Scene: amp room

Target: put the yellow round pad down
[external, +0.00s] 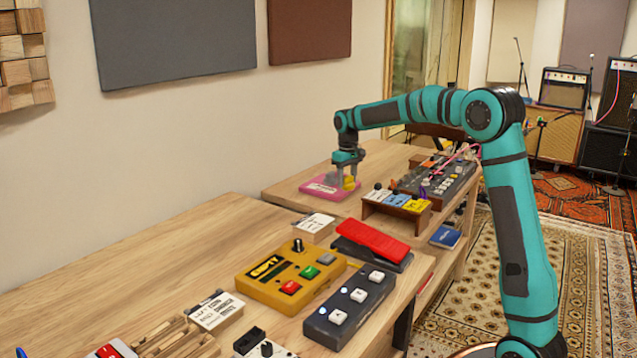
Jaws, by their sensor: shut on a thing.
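The yellow round pad (349,183) is small in the external view, at my gripper's fingertips over the far wooden table. My gripper (343,180) points down and is shut on the pad. A pink flat pad or box (328,187) lies on the table directly below and around the fingertips. I cannot tell whether the yellow pad touches the pink thing or hangs just above it. The fingers hide part of the yellow pad.
A small wooden rack with blue and yellow pedals (397,200) and a grey mixer (440,178) with cables stand right of the gripper. A red pedal (372,240) and a yellow pedal box (290,277) are nearer. Bare tabletop (290,188) lies left of the pink thing.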

